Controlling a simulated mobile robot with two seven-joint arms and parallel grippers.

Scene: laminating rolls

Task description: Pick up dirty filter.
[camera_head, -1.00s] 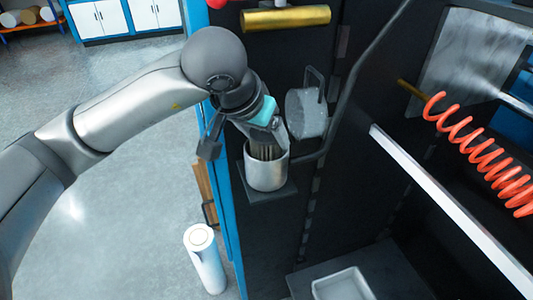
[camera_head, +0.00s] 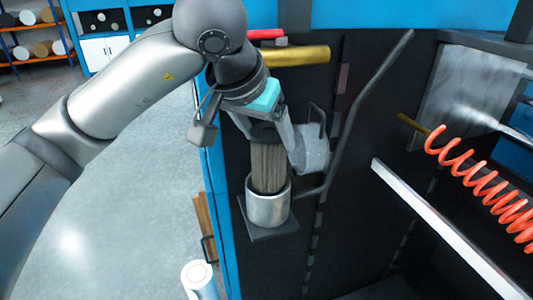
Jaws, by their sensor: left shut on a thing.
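The dirty filter (camera_head: 268,165) is a brown-grey pleated cylinder with a dark top cap. Its lower end is still inside an open silver metal cup (camera_head: 268,207), and most of its length shows above the rim. My left gripper (camera_head: 266,133) comes down from above and is shut on the filter's top, one finger on each side. The right gripper is not in the view.
The cup stands on a small dark shelf (camera_head: 285,230) on a black machine panel. A brass cylinder (camera_head: 297,56) is above, a dark diagonal bar (camera_head: 362,95) to the right. A white roll (camera_head: 198,278) stands on the floor.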

